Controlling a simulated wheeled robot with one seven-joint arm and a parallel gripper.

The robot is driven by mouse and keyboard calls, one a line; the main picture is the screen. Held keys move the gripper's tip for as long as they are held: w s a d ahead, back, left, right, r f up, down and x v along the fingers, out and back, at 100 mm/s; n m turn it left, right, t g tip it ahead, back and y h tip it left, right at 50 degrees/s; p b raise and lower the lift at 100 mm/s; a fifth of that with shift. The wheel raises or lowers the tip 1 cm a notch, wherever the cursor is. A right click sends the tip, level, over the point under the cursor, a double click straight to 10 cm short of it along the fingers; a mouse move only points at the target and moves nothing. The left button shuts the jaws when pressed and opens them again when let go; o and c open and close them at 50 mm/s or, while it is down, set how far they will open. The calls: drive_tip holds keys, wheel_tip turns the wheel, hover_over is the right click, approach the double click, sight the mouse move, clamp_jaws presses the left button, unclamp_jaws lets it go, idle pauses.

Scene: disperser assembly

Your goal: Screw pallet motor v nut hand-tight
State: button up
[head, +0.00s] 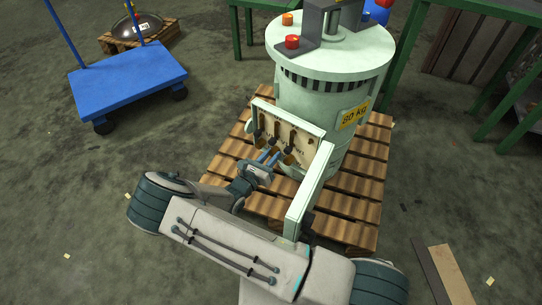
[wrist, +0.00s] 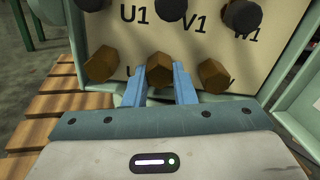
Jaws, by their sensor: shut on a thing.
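The motor (head: 330,100) stands upright on a wooden pallet (head: 340,205), its terminal box (head: 315,188) open toward me. In the wrist view, brass nuts sit in the lower row: a left nut (wrist: 101,65), the middle nut (wrist: 160,70) below V1, and a right nut (wrist: 213,75). My gripper (wrist: 160,82) is shut on the middle nut, with a blue finger on each side. My gripper (head: 268,156) also shows at the box in the head view, where the nut is hard to make out.
Dark terminal caps, such as the middle one (wrist: 181,15), sit in the row above. The box's side wall (head: 308,190) stands close to the right of my gripper. A blue cart (head: 128,85) stands at left, and green tables (head: 480,10) stand behind.

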drive_tip(key=m+p, duration=0.3)
drive_tip(key=m, duration=0.2)
drive_tip(key=shift+r, duration=0.1)
drive_tip(key=m+p, duration=0.2)
drive_tip(key=m, duration=0.4)
drive_tip(key=shift+a+m, duration=0.1)
drive_tip(key=shift+m, duration=0.3)
drive_tip(key=m+p, duration=0.2)
drive_tip(key=m, duration=0.4)
drive_tip(key=shift+w+a+r+p, duration=0.1)
drive_tip(key=shift+p, duration=0.25)
drive_tip(key=m+p, duration=0.2)
drive_tip(key=m, duration=0.3)
drive_tip(key=shift+m, duration=0.4)
drive_tip(key=o, duration=1)
